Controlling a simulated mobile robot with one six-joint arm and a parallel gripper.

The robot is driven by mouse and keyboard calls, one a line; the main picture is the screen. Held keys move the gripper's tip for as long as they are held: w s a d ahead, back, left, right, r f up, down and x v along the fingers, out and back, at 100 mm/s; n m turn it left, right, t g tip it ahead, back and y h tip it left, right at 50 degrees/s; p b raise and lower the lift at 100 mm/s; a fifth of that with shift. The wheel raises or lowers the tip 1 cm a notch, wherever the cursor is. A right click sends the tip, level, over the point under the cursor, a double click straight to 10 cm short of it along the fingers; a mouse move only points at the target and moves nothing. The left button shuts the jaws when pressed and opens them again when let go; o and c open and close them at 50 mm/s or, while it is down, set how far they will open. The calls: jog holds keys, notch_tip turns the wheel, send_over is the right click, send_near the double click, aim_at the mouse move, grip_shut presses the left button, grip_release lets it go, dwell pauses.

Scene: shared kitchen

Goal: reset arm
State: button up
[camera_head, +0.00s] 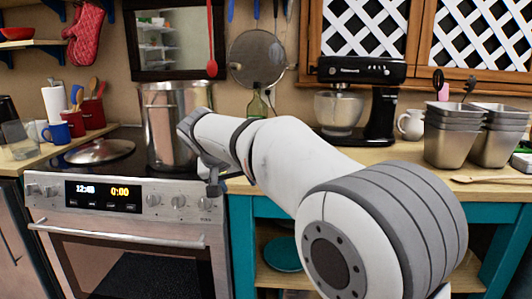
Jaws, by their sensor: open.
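My arm reaches from the lower right toward the stove. My gripper (214,187) is at its far end, in front of the stove's back right area. It is small in the picture and partly hidden by my own wrist. It appears open, and I see nothing held in it. A tall steel pot (165,125) stands on the stove just behind and to the left of my wrist. I cannot tell whether my arm touches it, and its right side is partly covered.
A pot lid (100,151) lies on the stove (130,225) at left. A black stand mixer (383,105), white jug (411,124) and steel containers (452,142) stand on the right counter. A green bottle (258,106) is behind my arm.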

jog(key=s+d+r+g+y+p, duration=0.1)
jog(key=s+d+r+g+p, duration=0.15)
jog(key=s+d+p, duration=0.4)
jog(key=s+d+r+g+p, duration=0.1)
jog(key=s+d+r+p, duration=0.25)
jog(key=s+d, duration=0.6)
jog(key=s+d+f+p, duration=0.1)
jog(key=s+d+p, duration=0.2)
jog(key=s, duration=0.3)
jog(key=s+d+f+y+p, duration=0.1)
jog(key=s+d+p, duration=0.3)
jog(key=s, duration=0.3)
jog(key=shift+s+d+f+m+g+y, duration=0.15)
jog(key=shift+m+g+y, duration=0.15)
jog(key=shift+m+g, duration=0.15)
